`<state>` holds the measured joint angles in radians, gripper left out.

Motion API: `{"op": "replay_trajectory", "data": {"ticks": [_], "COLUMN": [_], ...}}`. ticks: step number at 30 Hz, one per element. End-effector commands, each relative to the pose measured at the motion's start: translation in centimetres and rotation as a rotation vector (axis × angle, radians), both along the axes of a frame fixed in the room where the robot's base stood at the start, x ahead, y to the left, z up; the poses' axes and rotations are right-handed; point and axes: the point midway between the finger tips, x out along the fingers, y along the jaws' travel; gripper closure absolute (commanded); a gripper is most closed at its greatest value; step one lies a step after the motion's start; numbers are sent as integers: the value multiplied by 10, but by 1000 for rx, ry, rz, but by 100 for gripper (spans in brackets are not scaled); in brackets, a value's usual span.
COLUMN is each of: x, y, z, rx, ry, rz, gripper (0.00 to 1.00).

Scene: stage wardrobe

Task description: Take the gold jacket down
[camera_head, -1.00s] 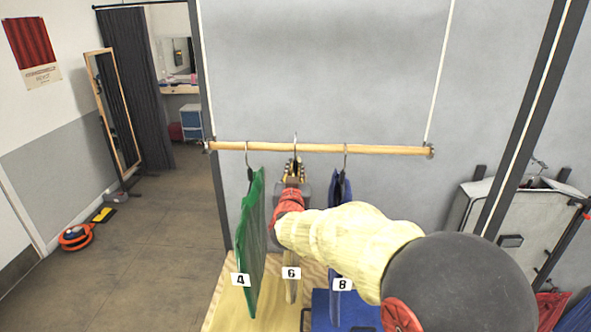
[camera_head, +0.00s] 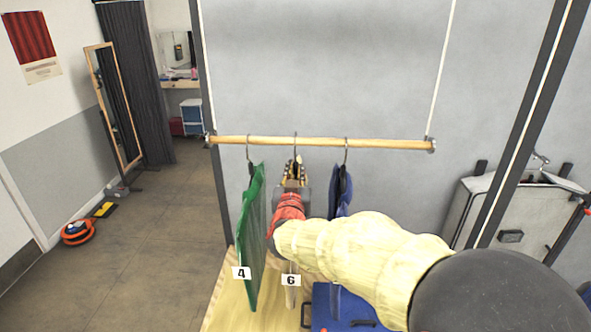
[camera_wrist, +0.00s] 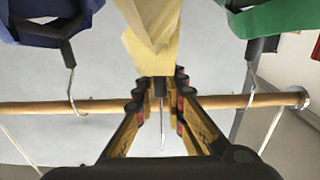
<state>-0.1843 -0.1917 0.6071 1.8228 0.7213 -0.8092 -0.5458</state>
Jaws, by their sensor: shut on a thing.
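The gold jacket (camera_wrist: 150,45) hangs in the middle of the wooden rail (camera_head: 385,143), with tag 6 (camera_head: 291,281) low on it. In the head view my arm and gripper hide most of it, and only a narrow strip shows near the tag. My gripper (camera_head: 294,170) is just under the rail, shut on the neck of the jacket's hanger. In the wrist view the gripper's fingers (camera_wrist: 161,84) are on both sides of the dark neck, and the metal hook runs up by the rail. I cannot tell whether the hook still bears on the rail.
A green garment (camera_head: 251,235) with tag 4 hangs close on the left, and a blue one (camera_head: 341,190) close on the right. A wooden surface (camera_head: 228,305) and a blue case (camera_head: 325,300) are below. Open floor (camera_head: 150,240) lies to the left.

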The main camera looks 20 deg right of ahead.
Motion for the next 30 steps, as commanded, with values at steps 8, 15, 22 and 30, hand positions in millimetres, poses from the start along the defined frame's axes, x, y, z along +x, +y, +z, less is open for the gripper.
{"op": "replay_trajectory", "data": {"ticks": [8,15,22,30], "x": [-12,-23,-32,-36], "y": [4,8,11,12], "z": [2,2,1,1], "rx": [1,1,0,0], "ry": [-3,-3,-2,-2], "rz": [0,0,1,0], "gripper": [100,100,100,100]}}
